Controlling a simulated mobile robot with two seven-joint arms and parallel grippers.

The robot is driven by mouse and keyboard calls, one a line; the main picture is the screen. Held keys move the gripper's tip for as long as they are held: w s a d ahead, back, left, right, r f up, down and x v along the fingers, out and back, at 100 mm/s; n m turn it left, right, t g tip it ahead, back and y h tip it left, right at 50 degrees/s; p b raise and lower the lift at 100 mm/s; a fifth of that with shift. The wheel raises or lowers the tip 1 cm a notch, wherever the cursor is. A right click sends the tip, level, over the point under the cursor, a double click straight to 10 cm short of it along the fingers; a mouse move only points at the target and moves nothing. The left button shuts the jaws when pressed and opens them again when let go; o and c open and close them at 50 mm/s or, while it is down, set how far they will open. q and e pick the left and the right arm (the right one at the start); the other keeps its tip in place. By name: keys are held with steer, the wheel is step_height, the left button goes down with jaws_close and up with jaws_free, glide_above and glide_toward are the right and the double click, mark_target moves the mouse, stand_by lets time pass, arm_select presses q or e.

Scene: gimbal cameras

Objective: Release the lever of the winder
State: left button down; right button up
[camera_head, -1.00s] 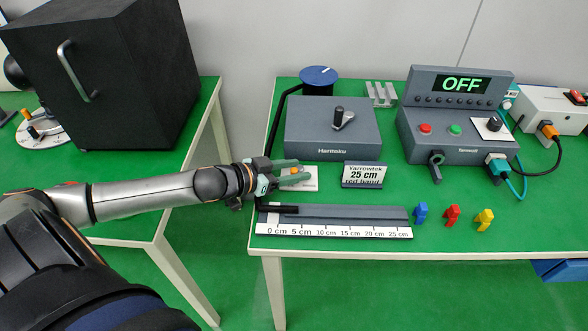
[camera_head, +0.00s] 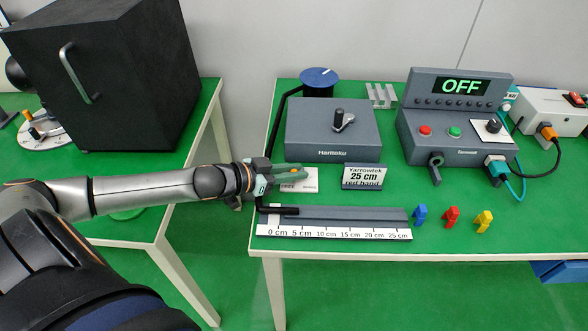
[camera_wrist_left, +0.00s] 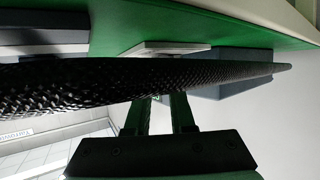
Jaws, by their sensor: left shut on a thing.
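The grey Hariteku box (camera_head: 330,142), apparently the winder, carries a lever (camera_head: 344,121) with a dark knob on top. Behind it stands a blue-topped spool (camera_head: 318,77). A black braided sleeve (camera_head: 280,118) runs from the spool down past the box's left side, turns right and ends on the ruler tray (camera_head: 370,216). My left gripper (camera_head: 291,173) is left of and in front of the box, apart from the lever. It appears shut on the sleeve, which crosses its fingers in the left wrist view (camera_wrist_left: 130,82); the fingertips are partly hidden there. My right gripper is out of view.
A sign reading 25 cm (camera_head: 362,176) stands before the box. A control unit showing OFF (camera_head: 455,135) is at the right. A black cabinet (camera_head: 110,85) is on the left table.

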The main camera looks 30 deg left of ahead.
arm_select(q)
steer(key=shift+a+r+m+g+h+p, duration=0.15)
steer(key=shift+m+g+h+p, duration=0.25)
steer(key=shift+m+h+p, duration=0.2)
steer(key=shift+a+p, duration=0.1)
steer(key=shift+p, duration=0.2)
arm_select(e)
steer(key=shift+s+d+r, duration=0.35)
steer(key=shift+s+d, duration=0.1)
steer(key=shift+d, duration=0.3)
arm_select(q)
steer(key=c, duration=0.8)
jaws_free()
steer(key=shift+o, duration=0.2)
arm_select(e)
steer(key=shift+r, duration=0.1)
arm_select(q)
steer(key=shift+s+a, duration=0.15)
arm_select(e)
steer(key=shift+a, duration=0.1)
